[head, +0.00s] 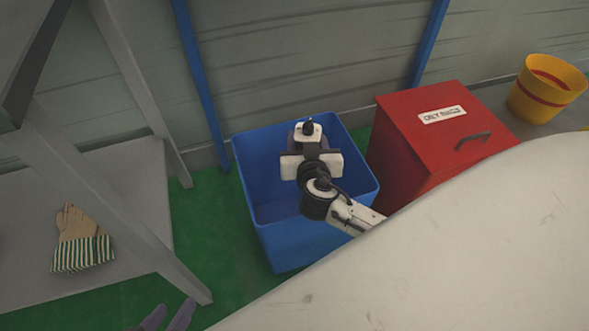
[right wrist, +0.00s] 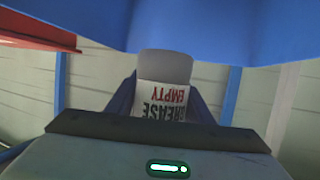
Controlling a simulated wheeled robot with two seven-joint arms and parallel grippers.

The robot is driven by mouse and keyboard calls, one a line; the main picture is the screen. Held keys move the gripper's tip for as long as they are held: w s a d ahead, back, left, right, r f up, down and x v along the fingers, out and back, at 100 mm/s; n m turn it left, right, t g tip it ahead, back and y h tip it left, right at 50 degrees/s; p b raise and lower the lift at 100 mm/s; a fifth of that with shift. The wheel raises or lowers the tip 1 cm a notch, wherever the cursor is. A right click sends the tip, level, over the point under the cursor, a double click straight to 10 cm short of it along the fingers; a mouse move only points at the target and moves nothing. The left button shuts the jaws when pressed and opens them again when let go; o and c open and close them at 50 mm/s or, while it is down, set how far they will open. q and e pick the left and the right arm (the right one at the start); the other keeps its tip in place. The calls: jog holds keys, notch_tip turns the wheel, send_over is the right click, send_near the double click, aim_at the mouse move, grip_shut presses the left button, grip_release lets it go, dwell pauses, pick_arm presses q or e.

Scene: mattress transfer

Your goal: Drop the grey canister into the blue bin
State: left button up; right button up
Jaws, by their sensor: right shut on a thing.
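The blue bin (head: 268,235) stands on the green floor in the middle of the head view, its top open. My right gripper (head: 308,133) is over the bin's opening, its arm coming in from the lower right. In the right wrist view, the grey canister (right wrist: 165,64), with a white label reading "GREASE EMPTY" upside down, is between the dark blue fingers of this gripper, which is shut on it. The wrist hides most of the canister in the head view. My left gripper (head: 167,318) shows at the bottom edge, its two purple-grey fingertips apart, with nothing seen between them.
A red lidded box (head: 410,165) stands close to the bin's right side. A yellow bucket (head: 528,103) with a red band is at the far right. A grey shelf (head: 130,215) holding a work glove (head: 80,240) is on the left. A large pale surface (head: 440,260) fills the lower right.

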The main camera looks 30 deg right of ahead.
pick_arm(q)
jog(key=shift+d+f, duration=0.1)
jog(key=shift+d, duration=0.1)
pick_arm(e)
jog(key=shift+f, duration=0.45)
jog(key=o, duration=1.2)
pick_arm(q)
jog(key=shift+s+a+r+p, duration=0.1)
jog(key=shift+a+r+p, duration=0.5)
jog(key=shift+p, duration=0.4)
pick_arm(e)
jog(key=v, duration=1)
jog(key=shift+s, duration=0.15)
pick_arm(q)
jog(key=shift+f, duration=0.1)
